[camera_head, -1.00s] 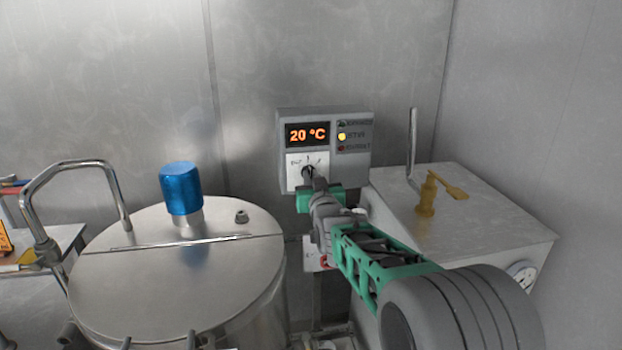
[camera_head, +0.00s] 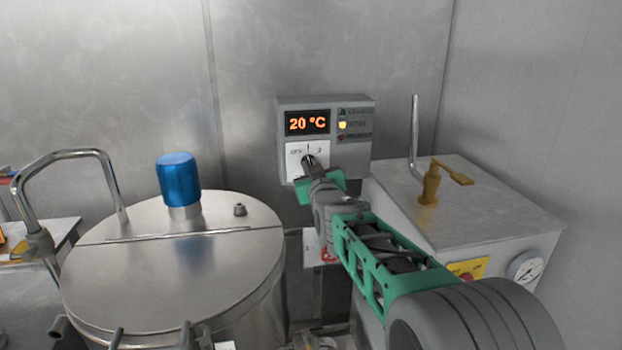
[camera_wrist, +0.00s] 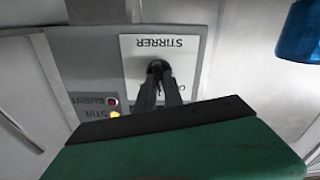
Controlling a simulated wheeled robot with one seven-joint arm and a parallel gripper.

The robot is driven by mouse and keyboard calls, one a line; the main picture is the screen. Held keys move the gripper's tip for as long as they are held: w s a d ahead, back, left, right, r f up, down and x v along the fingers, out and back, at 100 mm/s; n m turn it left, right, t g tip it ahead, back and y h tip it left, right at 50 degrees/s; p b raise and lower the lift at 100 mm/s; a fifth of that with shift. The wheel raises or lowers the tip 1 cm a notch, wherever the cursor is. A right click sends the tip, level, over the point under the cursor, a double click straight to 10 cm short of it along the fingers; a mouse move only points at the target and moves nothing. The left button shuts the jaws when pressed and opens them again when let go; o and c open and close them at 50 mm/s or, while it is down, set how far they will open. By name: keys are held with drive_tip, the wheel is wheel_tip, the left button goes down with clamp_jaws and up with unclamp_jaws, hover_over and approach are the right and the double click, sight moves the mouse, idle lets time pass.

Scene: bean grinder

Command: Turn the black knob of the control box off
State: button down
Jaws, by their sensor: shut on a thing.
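The grey control box (camera_head: 365,150) is on the back wall, with an orange "20 °C" display (camera_head: 307,122) and a lit yellow lamp (camera_head: 342,125). Below the display is a white dial plate (camera_head: 295,165), labelled "STIRRER" in the wrist view (camera_wrist: 133,72). The black knob (camera_wrist: 158,67) is on this plate. My gripper (camera_head: 310,164) reaches the plate from the front right, its fingers shut on the knob. In the wrist view the two dark fingers (camera_wrist: 160,85) meet at the knob and hide part of it. The knob's exact pointing direction is hard to tell.
A steel vessel with a flat lid (camera_head: 180,265) and a blue cap (camera_head: 178,180) stands at left. A metal cabinet (camera_head: 480,215) with a brass valve (camera_head: 430,185) is at right, close to my arm. A bent steel pipe (camera_head: 65,158) rises at far left.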

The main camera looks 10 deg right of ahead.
drive_tip(key=shift+a+f+n+b, duration=0.1)
drive_tip(key=shift+n+b, duration=3.1)
drive_tip(key=shift+b, duration=0.6)
drive_tip(key=c, duration=1.5)
unclamp_jaws()
drive_tip(key=shift+o, duration=0.2)
drive_tip(key=s+b, duration=0.2)
drive_tip(key=s, duration=0.5)
drive_tip(key=shift+s, duration=0.4)
